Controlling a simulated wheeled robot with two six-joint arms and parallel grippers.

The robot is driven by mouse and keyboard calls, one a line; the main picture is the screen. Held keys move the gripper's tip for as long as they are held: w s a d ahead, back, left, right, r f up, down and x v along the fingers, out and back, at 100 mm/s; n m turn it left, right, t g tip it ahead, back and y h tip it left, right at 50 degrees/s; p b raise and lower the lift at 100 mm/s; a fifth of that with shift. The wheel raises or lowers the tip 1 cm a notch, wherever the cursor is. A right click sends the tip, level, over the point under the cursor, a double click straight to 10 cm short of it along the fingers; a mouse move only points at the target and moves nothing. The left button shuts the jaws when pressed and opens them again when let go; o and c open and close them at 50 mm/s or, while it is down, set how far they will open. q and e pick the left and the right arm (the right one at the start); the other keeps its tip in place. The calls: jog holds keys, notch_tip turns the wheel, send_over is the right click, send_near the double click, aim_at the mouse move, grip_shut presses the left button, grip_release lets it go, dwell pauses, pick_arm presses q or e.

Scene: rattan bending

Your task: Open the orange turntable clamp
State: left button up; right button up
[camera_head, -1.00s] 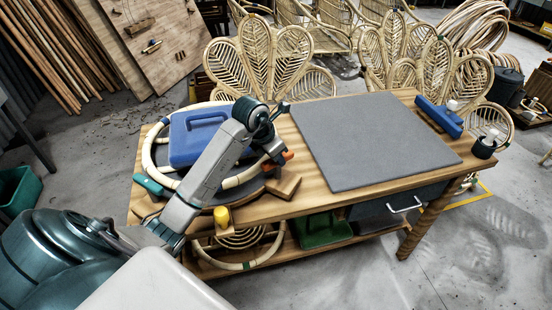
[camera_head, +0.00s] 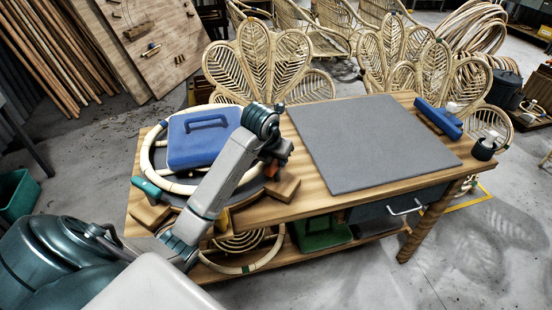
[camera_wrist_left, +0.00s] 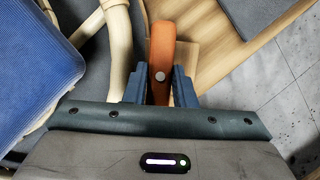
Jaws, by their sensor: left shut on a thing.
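The orange turntable clamp (camera_wrist_left: 162,45) stands upright in the left wrist view, with a round metal pin on its face. My left gripper (camera_wrist_left: 159,74) is shut on it, with one dark finger on each side. In the head view the gripper (camera_head: 276,157) is at the right edge of the round turntable (camera_head: 256,186). A small part of the orange clamp (camera_head: 271,171) shows below it, and the rest is hidden by the gripper. My right gripper is not in view.
A teal clamp (camera_head: 147,188) sits at the ring's left. A wooden block (camera_head: 283,188) is beside the gripper. A grey mat (camera_head: 370,140) covers the table's right part.

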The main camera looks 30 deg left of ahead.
pick_arm(q)
jog(key=o, duration=0.9)
jog(key=shift+o, duration=0.4)
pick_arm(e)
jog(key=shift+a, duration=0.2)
pick_arm(q)
jog(key=shift+s+r, duration=0.15)
jog(key=shift+r, duration=0.25)
jog(key=b+v, duration=0.1)
jog(key=v, duration=0.4)
jog(key=p+v, duration=0.3)
jog(key=p, duration=0.1)
jog(key=shift+r, duration=0.4)
jog(key=shift+s+r+p, duration=0.4)
jog(key=shift+r+p, duration=0.1)
jog(key=shift+p, duration=0.3)
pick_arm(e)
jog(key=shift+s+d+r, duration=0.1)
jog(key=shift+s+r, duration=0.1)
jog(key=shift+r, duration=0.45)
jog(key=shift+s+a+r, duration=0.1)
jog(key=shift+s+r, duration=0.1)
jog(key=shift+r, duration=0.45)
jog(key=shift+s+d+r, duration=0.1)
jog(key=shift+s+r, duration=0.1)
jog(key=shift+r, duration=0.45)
